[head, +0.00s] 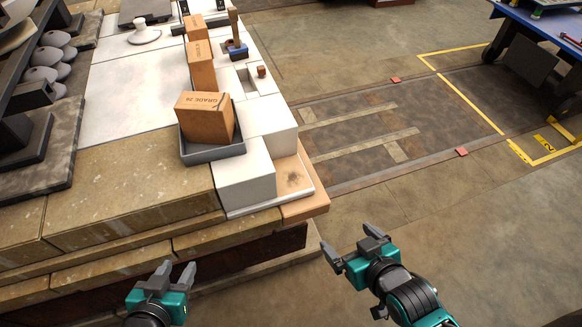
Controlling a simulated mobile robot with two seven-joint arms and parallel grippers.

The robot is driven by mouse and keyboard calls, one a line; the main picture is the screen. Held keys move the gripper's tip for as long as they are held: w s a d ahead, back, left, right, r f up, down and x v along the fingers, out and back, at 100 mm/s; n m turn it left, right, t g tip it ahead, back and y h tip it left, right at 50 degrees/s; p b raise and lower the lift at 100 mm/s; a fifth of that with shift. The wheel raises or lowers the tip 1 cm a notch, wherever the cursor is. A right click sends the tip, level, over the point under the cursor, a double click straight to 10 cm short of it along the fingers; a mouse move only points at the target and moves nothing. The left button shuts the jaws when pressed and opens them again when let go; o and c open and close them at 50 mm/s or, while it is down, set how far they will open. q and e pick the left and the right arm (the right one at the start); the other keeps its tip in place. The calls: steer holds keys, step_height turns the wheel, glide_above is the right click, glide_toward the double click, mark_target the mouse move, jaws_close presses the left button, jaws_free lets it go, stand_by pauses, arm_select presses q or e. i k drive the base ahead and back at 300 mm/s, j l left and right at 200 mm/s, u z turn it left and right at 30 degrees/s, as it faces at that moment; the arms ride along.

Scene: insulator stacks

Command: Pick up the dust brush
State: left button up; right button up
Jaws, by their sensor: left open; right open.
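What looks like the dust brush (236,46) stands at the far right edge of the light stone bench top, with a wooden handle pointing up and a blue and dark lower part. It is small in view, so its bristles are hard to make out. My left gripper (177,269) is open and empty in front of the bench's near edge. My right gripper (346,242) is open and empty, right of the bench's near corner over the floor. Both grippers are well apart from the brush, which is farther away.
A brown box (205,117) sits in a grey tray (214,152) near the bench's front corner. More brown boxes (201,66) stand behind it, left of the brush. White blocks (245,176) line the right edge. A dark rack (40,120) is at left. The floor at right is open.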

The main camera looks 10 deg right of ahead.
mark_target(238, 52)
steer(key=z, duration=1.95)
steer(key=i+l+z, duration=0.2)
steer(key=z, duration=0.3)
steer(key=i+z, duration=0.25)
steer(key=z, duration=0.25)
steer(key=i+u, duration=0.35)
steer(key=i, duration=0.3)
steer(key=i+l+u, duration=0.2)
steer(key=i+u, duration=0.15)
steer(key=i, duration=0.25)
steer(key=i+j+u, duration=0.1)
steer(key=i+u, duration=0.5)
steer(key=u, duration=0.2)
steer(key=i+l+u, duration=0.1)
steer(key=i+u, duration=0.3)
steer(key=i+j+u, duration=0.15)
steer(key=i+u, duration=0.75)
steer(key=i+l+u, duration=0.1)
steer(key=i+u, duration=0.3)
steer(key=i+l+u, duration=0.2)
steer(key=i+u, duration=0.2)
steer(key=i, duration=0.1)
